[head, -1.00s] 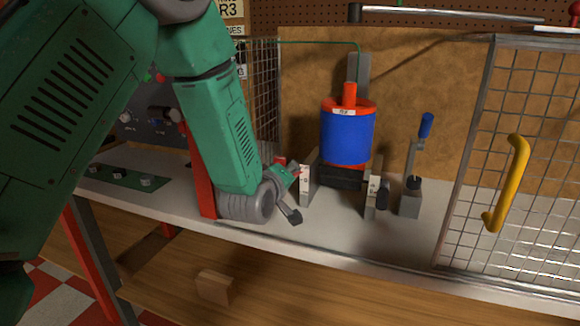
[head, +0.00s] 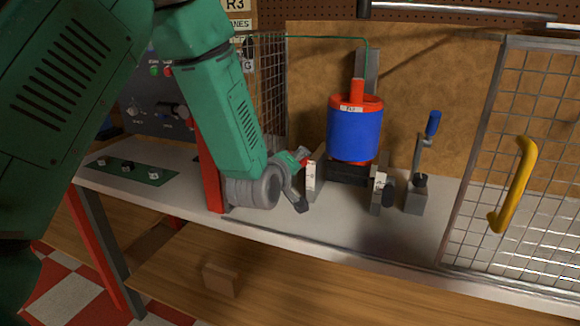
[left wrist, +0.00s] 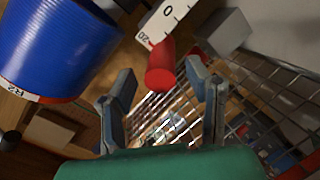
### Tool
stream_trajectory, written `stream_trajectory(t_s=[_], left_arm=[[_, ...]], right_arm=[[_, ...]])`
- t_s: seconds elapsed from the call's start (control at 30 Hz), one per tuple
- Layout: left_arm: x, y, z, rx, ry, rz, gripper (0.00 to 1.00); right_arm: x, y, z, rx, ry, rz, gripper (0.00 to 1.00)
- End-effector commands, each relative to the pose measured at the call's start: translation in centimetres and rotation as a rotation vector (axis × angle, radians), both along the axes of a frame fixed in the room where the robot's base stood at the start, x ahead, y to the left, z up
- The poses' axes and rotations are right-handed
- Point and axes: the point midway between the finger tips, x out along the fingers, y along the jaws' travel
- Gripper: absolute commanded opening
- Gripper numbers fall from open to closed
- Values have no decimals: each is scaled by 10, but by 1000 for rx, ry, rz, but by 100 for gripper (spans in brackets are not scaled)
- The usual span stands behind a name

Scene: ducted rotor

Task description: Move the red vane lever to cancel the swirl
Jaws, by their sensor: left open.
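The red vane lever's round knob (left wrist: 160,67) shows in the left wrist view, sticking out beside a white scale plate (left wrist: 165,22). My left gripper (left wrist: 161,82) is open, with one finger on each side of the knob in that view. I see no clear contact, and the depth between fingers and knob is hard to judge. In the head view my left gripper (head: 303,183) is at the left side of the rotor stand, and the lever is mostly hidden there. The blue duct with red rims (head: 354,133) stands upright above the stand. My right gripper is not in view.
A blue-handled lever on a grey block (head: 417,197) stands right of the stand. A mesh door with a yellow handle (head: 513,185) is at the right. A mesh panel (head: 272,90) rises behind my arm. The bench top (head: 340,228) is clear in front.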

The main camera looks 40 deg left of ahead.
Motion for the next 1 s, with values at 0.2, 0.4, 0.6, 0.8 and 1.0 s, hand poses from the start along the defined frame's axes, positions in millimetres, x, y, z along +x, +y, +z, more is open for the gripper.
stream_trajectory(t_s=[0.2,0.4,0.6,0.8,1.0], left_arm=[[-39,-9,10,-1,1,1,44],[-77,-19,20,-1,-1,0,44],[-100,-24,25,0,-1,2,44],[-106,-25,27,0,-2,1,44],[-105,-25,26,0,-2,1,44]], right_arm=[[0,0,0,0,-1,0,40],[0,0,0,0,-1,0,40],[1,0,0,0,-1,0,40],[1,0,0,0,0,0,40],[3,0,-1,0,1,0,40]])
